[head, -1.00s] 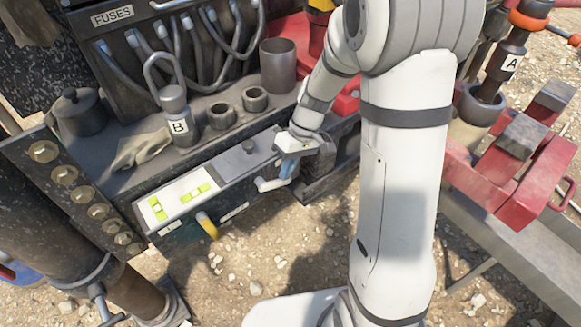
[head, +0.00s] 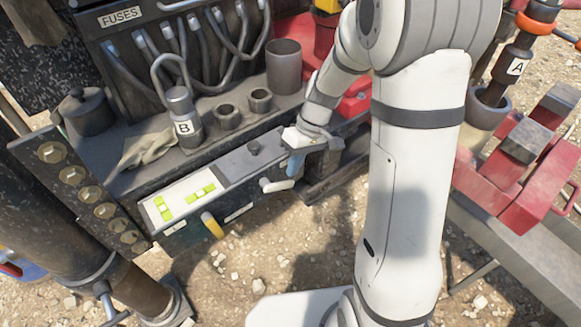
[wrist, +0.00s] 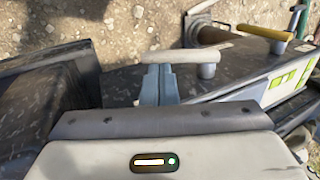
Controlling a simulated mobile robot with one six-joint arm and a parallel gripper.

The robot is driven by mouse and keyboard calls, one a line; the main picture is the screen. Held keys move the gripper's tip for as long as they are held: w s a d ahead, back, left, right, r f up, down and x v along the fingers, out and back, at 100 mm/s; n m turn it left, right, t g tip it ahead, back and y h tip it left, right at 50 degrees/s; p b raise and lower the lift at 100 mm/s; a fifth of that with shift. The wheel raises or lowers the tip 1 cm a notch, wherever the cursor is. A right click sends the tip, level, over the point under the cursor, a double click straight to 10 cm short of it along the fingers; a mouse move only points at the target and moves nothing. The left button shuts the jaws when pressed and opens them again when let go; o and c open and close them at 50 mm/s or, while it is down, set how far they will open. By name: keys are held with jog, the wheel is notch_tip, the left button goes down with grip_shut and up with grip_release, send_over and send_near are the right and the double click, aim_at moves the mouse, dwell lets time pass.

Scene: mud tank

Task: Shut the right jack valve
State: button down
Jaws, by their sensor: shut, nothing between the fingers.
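The valve box (head: 240,170) hangs along the front of the dark bench. A white lever (head: 278,185) projects from its front face near the right end, and a yellow lever (head: 212,225) sits further left. My gripper (head: 291,170) is beside the white lever. In the wrist view, my shut, empty fingers (wrist: 158,78) point at the pale lever (wrist: 208,55), whose left end lies across just past the fingertips. I cannot tell whether they touch. A second, yellowish lever (wrist: 258,32) is further right.
Red metal parts (head: 525,180) are at the right. A dark column (head: 120,285) is at lower left. Gravelly ground is open in front of the box.

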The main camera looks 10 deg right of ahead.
jog(key=d+p+v, duration=0.1)
jog(key=p+v, duration=0.1)
jog(key=v, duration=0.9)
jog(key=shift+w+d, duration=0.2)
jog(key=shift+w, duration=0.25)
jog(key=s+d+r+m+t+h, duration=0.1)
jog(key=s+r+m+t+h, duration=0.1)
jog(key=s, duration=0.6)
jog(key=s+d+r+m+t+h, duration=0.2)
jog(key=s+m, duration=0.2)
jog(key=s, duration=0.5)
jog(key=shift+s+r, duration=0.15)
jog(key=shift+r, duration=0.25)
